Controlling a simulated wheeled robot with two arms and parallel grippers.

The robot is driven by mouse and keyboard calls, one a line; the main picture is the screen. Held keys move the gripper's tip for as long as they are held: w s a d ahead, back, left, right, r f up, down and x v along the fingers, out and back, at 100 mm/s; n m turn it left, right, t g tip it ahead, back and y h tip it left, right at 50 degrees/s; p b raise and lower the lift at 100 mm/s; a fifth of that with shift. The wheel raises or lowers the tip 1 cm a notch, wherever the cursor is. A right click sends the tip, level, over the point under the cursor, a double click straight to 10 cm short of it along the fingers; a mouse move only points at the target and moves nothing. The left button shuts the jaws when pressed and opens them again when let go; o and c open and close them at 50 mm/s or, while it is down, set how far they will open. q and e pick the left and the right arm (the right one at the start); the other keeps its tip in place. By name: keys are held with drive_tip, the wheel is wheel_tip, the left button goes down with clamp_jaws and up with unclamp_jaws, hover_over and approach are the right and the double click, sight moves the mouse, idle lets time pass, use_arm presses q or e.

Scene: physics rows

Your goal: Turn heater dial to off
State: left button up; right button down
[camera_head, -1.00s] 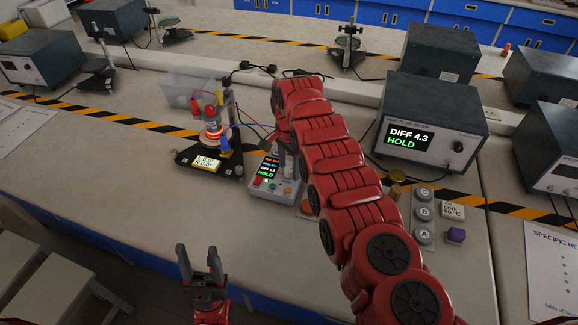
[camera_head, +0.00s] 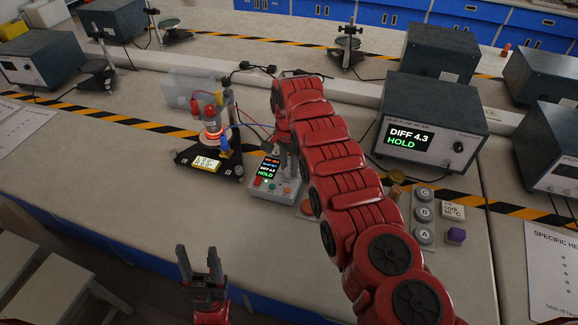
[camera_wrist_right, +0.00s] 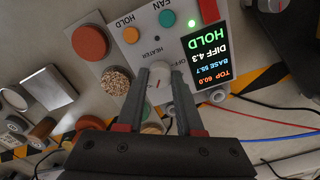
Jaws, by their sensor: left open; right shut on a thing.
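The heater dial (camera_wrist_right: 158,86) is a small pale knob on the white control box (camera_wrist_right: 190,15), beside the printed words HEATER and OFF. My right gripper (camera_wrist_right: 160,78) is shut on the dial, with one finger on each side of it. The dial's pointer is too hidden to read. In the head view the control box (camera_head: 262,186) stands at the bench's middle, and my right arm hides the dial. The heater stand (camera_head: 211,139) left of it has a glowing orange ring. My left gripper (camera_head: 199,256) is open and empty in front of the bench.
A heat flow meter (camera_head: 430,125) showing DIFF 4.3 and HOLD stands to the right. Cables run behind the control box. The bench's front left is clear.

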drive_tip(key=n+b, duration=0.1)
drive_tip(key=n, duration=0.2)
drive_tip(key=shift+f, duration=0.15)
drive_tip(key=n+b, duration=0.2)
drive_tip(key=n, duration=0.2)
drive_tip(key=shift+n+b, duration=0.4)
drive_tip(key=shift+n, duration=0.5)
drive_tip(key=n, duration=0.2)
drive_tip(key=shift+n, duration=0.4)
drive_tip(key=n, duration=0.3)
drive_tip(key=shift+n, duration=0.3)
drive_tip(key=n, duration=0.3)
drive_tip(key=shift+r+n, duration=0.2)
drive_tip(key=shift+n, duration=0.1)
drive_tip(key=n, duration=0.7)
